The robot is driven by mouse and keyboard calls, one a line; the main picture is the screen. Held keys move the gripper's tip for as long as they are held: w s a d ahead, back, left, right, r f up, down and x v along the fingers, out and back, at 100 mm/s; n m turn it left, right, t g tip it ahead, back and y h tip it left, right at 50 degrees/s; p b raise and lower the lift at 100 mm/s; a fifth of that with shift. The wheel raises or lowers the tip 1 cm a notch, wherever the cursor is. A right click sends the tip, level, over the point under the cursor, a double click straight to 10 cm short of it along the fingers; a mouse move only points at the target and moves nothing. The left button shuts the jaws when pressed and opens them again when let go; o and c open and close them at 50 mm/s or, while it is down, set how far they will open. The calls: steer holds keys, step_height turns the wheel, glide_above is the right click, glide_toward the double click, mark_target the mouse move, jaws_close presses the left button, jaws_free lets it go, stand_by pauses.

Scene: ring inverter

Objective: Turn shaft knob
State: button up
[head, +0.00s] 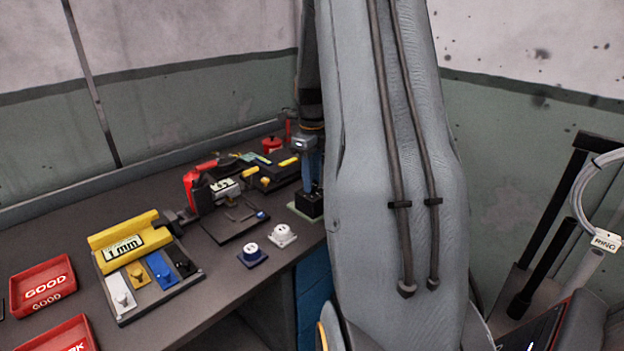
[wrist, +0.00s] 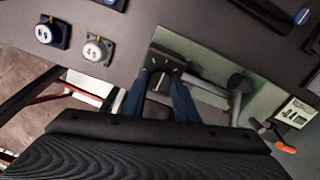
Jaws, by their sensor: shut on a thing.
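My gripper (wrist: 160,84) shows in the wrist view with two blue fingers, one on each side of a small dark knob (wrist: 161,80). They are shut on it, and their lower parts hide some of it. The knob sits at a black block (wrist: 170,62) with pale tick marks on its face. In the head view my gripper (head: 312,178) points down onto the same black block (head: 310,204), which stands on a pale green plate at the bench's right end. The knob cannot be made out there.
A white dial (head: 282,235) and a blue dial (head: 252,256) stand left of the block. In the wrist view, grey rods (wrist: 215,82) and an orange-tipped handle (wrist: 284,147) lie right of the fingers.

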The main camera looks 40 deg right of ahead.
steer(key=shift+r, duration=0.1)
steer(key=o, duration=1.1)
steer(key=shift+c, duration=0.2)
steer(key=shift+r+b, duration=1)
steer(key=shift+r, duration=2.85)
